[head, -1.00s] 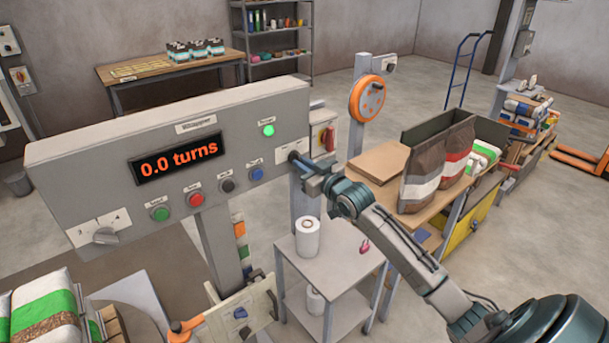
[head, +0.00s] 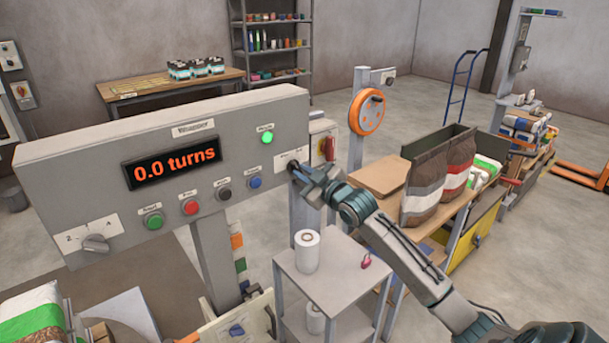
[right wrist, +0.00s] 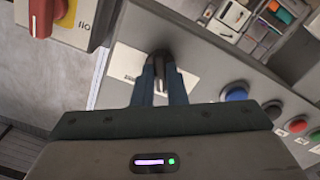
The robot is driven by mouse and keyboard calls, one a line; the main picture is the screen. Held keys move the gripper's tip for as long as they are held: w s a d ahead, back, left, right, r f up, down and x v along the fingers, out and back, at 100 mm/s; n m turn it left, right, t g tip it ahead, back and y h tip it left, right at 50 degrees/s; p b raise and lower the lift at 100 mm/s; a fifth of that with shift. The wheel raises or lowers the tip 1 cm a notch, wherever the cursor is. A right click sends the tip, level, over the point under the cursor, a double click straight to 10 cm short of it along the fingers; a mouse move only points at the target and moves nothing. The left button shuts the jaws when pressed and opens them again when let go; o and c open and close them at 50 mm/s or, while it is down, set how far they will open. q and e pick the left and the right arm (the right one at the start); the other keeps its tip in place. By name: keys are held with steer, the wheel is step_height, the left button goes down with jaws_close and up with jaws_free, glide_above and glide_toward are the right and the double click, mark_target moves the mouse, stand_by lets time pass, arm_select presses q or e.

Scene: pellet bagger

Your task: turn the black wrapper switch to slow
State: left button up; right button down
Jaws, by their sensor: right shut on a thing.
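The black wrapper switch (right wrist: 160,58) is a small dark knob on a white label plate, at the right end of the grey wrapper panel (head: 90,150). In the head view it is mostly hidden behind my right gripper (head: 302,180). In the right wrist view the two fingers of my right gripper (right wrist: 159,84) are shut on the knob from both sides. The label's words are too small to read, so the setting cannot be told. My left gripper is not in view.
The panel has a display (head: 171,161) reading 0.0 turns, a lit green lamp (head: 267,138), several push buttons and a grey knob (head: 95,243) at lower left. A red-handled switch (head: 327,147) is just right of the panel. A small table (head: 340,270) stands below my right arm.

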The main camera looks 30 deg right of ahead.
steer(key=shift+r, duration=0.1)
steer(key=c, duration=1.6)
jaws_free()
steer(key=shift+w, duration=0.1)
steer(key=shift+o, duration=0.7)
steer(key=shift+w+f, duration=0.2)
steer(key=shift+s, duration=0.15)
steer(key=shift+s+d, duration=0.1)
steer(key=shift+s, duration=0.55)
steer(key=s+b, duration=0.2)
steer(key=s, duration=0.7)
steer(key=shift+d, duration=0.35)
